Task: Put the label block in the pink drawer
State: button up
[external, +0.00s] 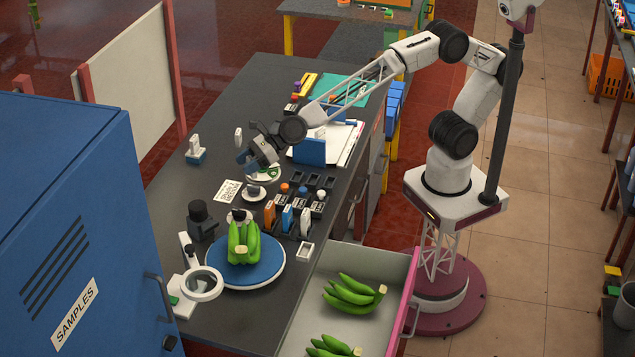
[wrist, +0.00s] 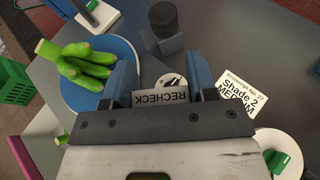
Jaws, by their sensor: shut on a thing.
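The label block (wrist: 160,97), with a pale face reading RECHECK, sits between the two blue fingers of my gripper (wrist: 162,82) in the wrist view. My gripper is shut on it. In the external view my gripper (external: 246,161) is over the dark bench, behind the blue turntable; I cannot make out the block there. The pink drawer (external: 410,292) stands pulled open at the front right of the bench, well away from my gripper. Two bunches of green bananas (external: 350,296) lie in it, with bare pale floor around them.
Green bananas (external: 242,242) stand on the blue turntable (external: 262,275), between my gripper and the bench front. A row of small coloured blocks (external: 288,217) lies between my gripper and the drawer. A magnifier (external: 203,284) and blue cabinet (external: 75,230) are at left.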

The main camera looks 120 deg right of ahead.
jog(key=shift+r, duration=0.1)
notch_tip(320, 180, up, 5)
jog(key=shift+d+f, duration=0.1)
jog(key=shift+f, duration=0.05)
dwell(0.9)
jog(key=shift+d+f, duration=0.2)
jog(key=shift+d, duration=0.2)
jog(key=shift+s+d+n+g+y, duration=2.05)
jog(key=shift+d+n+y, duration=2.6)
jog(key=shift+d, duration=2.75)
notch_tip(320, 180, down, 11)
jog(key=shift+f, duration=0.2)
jog(key=shift+f, duration=0.1)
